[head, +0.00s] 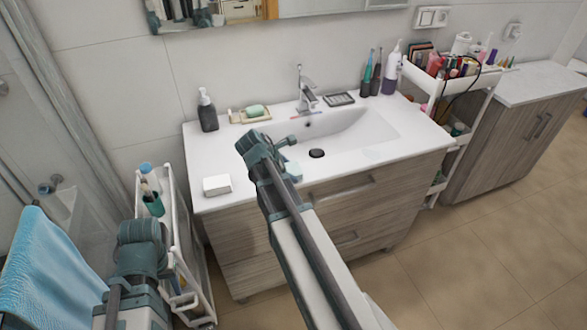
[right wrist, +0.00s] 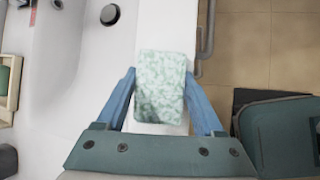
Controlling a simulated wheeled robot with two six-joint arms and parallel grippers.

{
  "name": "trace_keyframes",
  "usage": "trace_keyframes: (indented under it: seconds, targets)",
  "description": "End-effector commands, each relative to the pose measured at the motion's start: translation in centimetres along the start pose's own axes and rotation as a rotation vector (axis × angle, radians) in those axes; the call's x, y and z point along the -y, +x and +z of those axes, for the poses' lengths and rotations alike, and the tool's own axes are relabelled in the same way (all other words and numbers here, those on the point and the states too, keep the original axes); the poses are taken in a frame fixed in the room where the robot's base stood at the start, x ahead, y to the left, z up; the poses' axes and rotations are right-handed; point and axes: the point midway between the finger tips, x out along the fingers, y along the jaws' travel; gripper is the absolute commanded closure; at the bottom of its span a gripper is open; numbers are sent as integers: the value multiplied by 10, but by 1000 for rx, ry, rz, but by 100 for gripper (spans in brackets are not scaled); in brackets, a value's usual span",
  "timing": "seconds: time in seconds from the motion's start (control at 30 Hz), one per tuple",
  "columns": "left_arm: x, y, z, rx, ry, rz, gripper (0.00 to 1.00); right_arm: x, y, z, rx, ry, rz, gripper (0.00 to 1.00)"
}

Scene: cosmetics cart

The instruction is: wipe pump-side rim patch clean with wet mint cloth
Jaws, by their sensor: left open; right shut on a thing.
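My right gripper (right wrist: 160,73) is shut on the mint cloth (right wrist: 160,95), a pale green, speckled pad between its blue fingers. In the right wrist view the cloth is over the white front rim (right wrist: 165,25) of the sink; I cannot tell whether it touches. In the head view my right arm reaches across the front rim (head: 245,190), and its gripper (head: 290,160) is left of the drain. The dark pump bottle (head: 207,111) stands at the back left. No clear dirt patch shows on the rim. My left gripper (head: 143,235) is low at the left, open, its fingers hard to see.
A white block (head: 217,185) sits at the front-left corner of the sink top. A soap dish (head: 250,115), faucet (head: 307,92) and several bottles (head: 377,75) line the back. White carts (head: 180,250) flank the cabinet. A blue towel (head: 50,270) hangs left.

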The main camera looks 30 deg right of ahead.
Motion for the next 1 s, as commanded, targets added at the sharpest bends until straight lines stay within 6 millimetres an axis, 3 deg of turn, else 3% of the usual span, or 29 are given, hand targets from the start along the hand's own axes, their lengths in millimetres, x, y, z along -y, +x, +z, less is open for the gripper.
trace_keyframes:
  seconds: [0.43, 0.67, 1.0]
  targets:
    - [0, -1, 0, 0, 0, 0, 50, 0, -17, -25, 1, 0, 0, 75]
    - [0, -1, 0, 0, 0, 0, 50, 0, -15, -21, 1, 0, 0, 75]
    - [0, 0, 0, 0, 0, 0, 50, 0, 1, 2, 2, 2, -1, 75]
